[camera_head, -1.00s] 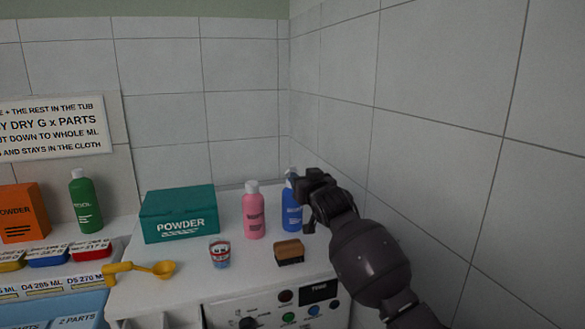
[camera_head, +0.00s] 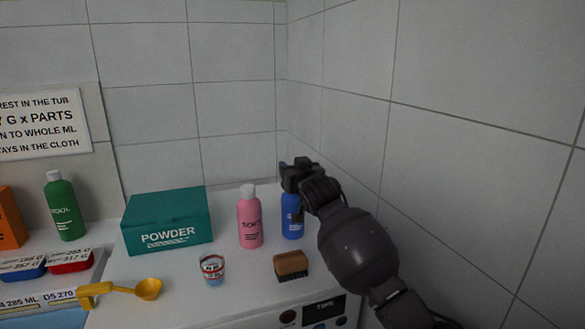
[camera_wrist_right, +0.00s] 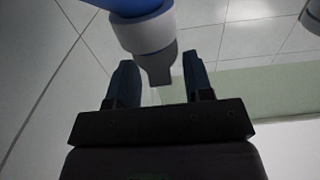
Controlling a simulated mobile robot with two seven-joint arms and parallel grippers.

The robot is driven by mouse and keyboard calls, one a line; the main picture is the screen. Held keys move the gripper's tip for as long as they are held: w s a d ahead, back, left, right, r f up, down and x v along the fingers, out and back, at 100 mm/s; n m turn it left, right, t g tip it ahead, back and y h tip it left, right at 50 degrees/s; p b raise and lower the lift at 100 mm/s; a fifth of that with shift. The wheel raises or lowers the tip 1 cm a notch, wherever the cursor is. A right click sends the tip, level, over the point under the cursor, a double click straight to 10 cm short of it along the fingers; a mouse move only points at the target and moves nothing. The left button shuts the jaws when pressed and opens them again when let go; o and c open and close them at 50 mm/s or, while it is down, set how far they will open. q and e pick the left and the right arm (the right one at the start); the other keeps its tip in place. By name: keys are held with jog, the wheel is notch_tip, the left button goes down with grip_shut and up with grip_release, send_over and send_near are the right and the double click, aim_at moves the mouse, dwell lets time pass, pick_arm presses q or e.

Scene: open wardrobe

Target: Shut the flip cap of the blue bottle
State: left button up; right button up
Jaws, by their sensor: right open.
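The blue bottle (camera_head: 292,222) stands upright near the back right corner of the white top. In the head view its cap is hidden behind my right gripper (camera_head: 295,168), which is at the bottle's top. In the right wrist view the blue bottle (camera_wrist_right: 105,4) enters from the top, with its pale cap (camera_wrist_right: 146,34). A grey tab (camera_wrist_right: 158,70) extends from the cap towards the space between my open right fingers (camera_wrist_right: 160,85). I cannot tell whether either finger touches it. My left gripper is not in view.
A pink bottle (camera_head: 250,222) stands just left of the blue one. A wooden brush (camera_head: 291,264), a small cup (camera_head: 212,269), a teal powder box (camera_head: 167,222) and a yellow scoop (camera_head: 148,289) are also on the top. The tiled wall (camera_head: 460,180) is close on the right.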

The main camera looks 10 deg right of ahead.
jog(key=shift+s, duration=0.1)
jog(key=shift+c, duration=0.5)
jog(key=c, duration=0.5)
jog(key=shift+f+t+b, duration=0.2)
jog(key=shift+t+b, duration=0.2)
jog(key=shift+b, duration=0.7)
jog(key=shift+c, duration=0.2)
jog(key=shift+s+f+t+b, duration=0.2)
jog(key=shift+t+b, duration=0.3)
jog(key=shift+b, duration=0.8)
jog(key=shift+s+d+f+t+y+b, duration=0.1)
jog(key=shift+s+f+t+y+b, duration=0.2)
jog(key=shift+t+b, duration=0.7)
jog(key=shift+b, duration=0.8)
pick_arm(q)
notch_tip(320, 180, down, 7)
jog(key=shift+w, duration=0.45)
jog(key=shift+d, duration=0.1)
pick_arm(e)
jog(key=shift+r, duration=0.1)
